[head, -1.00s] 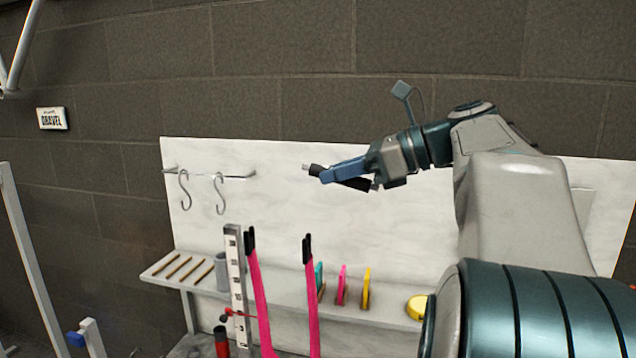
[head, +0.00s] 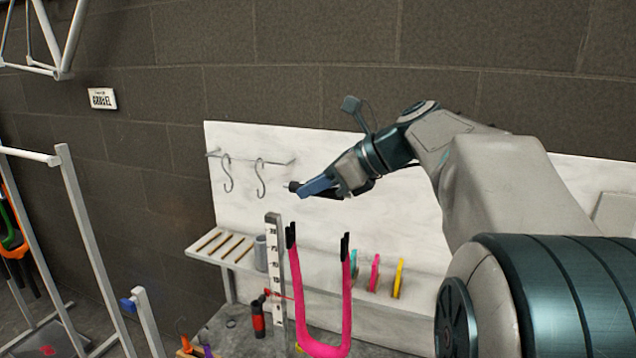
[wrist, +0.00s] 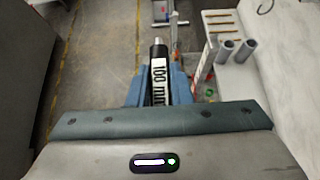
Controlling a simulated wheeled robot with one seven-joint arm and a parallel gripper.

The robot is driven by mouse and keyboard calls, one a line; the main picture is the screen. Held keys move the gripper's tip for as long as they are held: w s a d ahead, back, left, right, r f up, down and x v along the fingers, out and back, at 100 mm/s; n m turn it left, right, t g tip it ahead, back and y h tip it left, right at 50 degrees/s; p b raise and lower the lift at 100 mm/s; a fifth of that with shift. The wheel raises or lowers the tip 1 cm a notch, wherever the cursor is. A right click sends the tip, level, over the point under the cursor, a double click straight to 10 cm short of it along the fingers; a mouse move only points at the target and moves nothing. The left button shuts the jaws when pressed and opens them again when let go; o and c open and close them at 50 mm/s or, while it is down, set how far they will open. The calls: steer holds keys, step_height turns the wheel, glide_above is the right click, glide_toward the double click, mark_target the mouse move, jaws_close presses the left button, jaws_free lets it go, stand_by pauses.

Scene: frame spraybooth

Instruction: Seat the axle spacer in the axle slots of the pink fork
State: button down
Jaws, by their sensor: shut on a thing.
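The pink fork (head: 325,348) stands in the head view as an upright U. Its two prongs end in black tips pointing up. My gripper (head: 312,188) is above the fork tips in the picture and clear of them; their relative depth is hard to judge. Its blue fingers are shut on the axle spacer (wrist: 158,68), a dark rod with a white "100 mm" label. The spacer's dark end (head: 293,186) pokes out past the fingers in the head view. The fork cannot be made out in the wrist view, and the slots are too small to see.
A numbered upright scale (head: 274,275) stands just left of the fork. Two hooks (head: 261,180) hang from a rail.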

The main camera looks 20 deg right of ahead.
steer(key=shift+r+p, duration=0.15)
steer(key=shift+p, duration=0.15)
step_height(320, 180, down, 6)
steer(key=b, duration=0.3)
steer(key=shift+b, duration=0.35)
steer(key=shift+p, duration=0.9)
stand_by(1.2)
steer(key=shift+f+b, duration=0.85)
steer(key=shift+f, duration=0.8)
steer(key=c, duration=1.2)
jaws_free()
steer(key=shift+c, duration=0.2)
